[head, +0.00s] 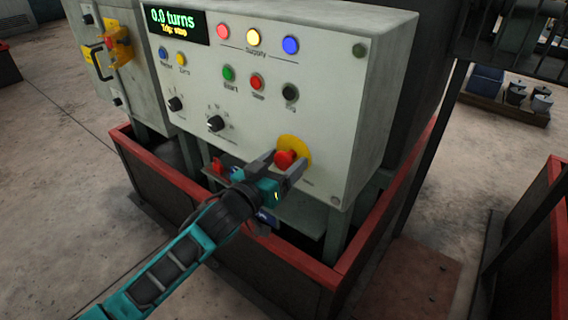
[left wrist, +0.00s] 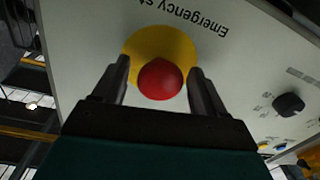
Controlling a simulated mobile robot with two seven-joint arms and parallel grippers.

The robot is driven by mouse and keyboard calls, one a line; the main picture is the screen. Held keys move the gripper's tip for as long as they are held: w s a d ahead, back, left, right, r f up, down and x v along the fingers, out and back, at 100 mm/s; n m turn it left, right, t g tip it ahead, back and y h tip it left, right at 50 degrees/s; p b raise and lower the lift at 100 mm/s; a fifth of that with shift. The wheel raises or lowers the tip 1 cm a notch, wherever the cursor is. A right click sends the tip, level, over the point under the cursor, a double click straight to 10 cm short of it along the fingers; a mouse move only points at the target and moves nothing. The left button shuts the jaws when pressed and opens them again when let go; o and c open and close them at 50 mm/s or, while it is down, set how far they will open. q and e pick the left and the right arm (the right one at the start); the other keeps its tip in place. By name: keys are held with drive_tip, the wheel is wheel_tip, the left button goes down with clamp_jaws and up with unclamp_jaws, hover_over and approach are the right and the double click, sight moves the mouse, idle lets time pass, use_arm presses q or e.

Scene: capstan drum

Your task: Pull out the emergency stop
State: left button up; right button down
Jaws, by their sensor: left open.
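The emergency stop is a red mushroom button (head: 286,160) on a round yellow plate (head: 298,147), low on the right of the grey control panel (head: 330,95). In the left wrist view the red button (left wrist: 160,79) shows in front of the yellow plate (left wrist: 160,46), under the printed words "Emergency st". My left gripper (head: 281,163) is open, with one finger on each side of the button. In the left wrist view gaps show between the button and both fingers (left wrist: 160,85). My right gripper is not in view.
A display (head: 175,20) reads "0.0 turns" and "Trip: stop". Several lamps, buttons and two black knobs (head: 215,123) sit on the panel. A red-rimmed low wall (head: 310,268) surrounds the cabinet below. A yellow-and-red switch (head: 117,42) is on the box at left.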

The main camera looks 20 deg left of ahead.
use_arm(q)
drive_tip(key=shift+w+d, duration=0.1)
drive_tip(key=shift+w, duration=0.15)
drive_tip(key=shift+c, duration=0.4)
